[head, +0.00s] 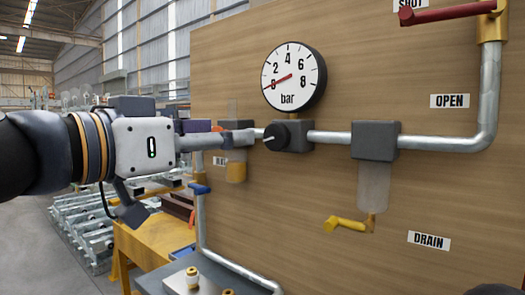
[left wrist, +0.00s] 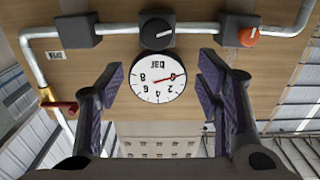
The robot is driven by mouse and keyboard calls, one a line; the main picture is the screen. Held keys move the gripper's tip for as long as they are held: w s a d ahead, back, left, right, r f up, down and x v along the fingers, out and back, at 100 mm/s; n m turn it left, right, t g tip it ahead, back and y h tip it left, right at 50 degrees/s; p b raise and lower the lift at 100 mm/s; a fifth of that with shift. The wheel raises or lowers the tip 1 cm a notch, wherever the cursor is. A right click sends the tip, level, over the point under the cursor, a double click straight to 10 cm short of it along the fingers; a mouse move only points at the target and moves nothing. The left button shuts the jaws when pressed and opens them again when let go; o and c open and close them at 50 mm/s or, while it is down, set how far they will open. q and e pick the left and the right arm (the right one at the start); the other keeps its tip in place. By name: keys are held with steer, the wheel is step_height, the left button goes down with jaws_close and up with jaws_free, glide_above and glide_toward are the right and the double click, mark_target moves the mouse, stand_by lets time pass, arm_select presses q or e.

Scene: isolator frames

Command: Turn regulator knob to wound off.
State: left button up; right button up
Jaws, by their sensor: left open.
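The regulator knob (head: 280,137) is black and round, on a grey block in the pipe below the gauge. Its white pointer mark points left in the head view. In the left wrist view, which is upside down, the knob (left wrist: 156,32) shows above the gauge, its mark pointing right. The pressure gauge (head: 294,76) has its red needle at 0 bar. My left gripper (head: 215,134) reaches in from the left, just left of the knob. In the left wrist view its fingers (left wrist: 161,88) are wide apart and empty, with the gauge between them. No contact with the knob shows.
A grey block with a clear bowl (head: 374,187) and yellow drain handle (head: 345,224) is right of the regulator. An amber-bowled unit (head: 236,171) stands left, partly behind my gripper. A red handle (head: 447,13) is at upper right. The wooden panel (head: 440,180) backs everything.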

mark_target(274, 134)
arm_select(q)
steer(key=x, duration=1.1)
steer(key=shift+w+d+f, duration=0.15)
steer(key=shift+d, duration=0.25)
steer(key=c, duration=1.1)
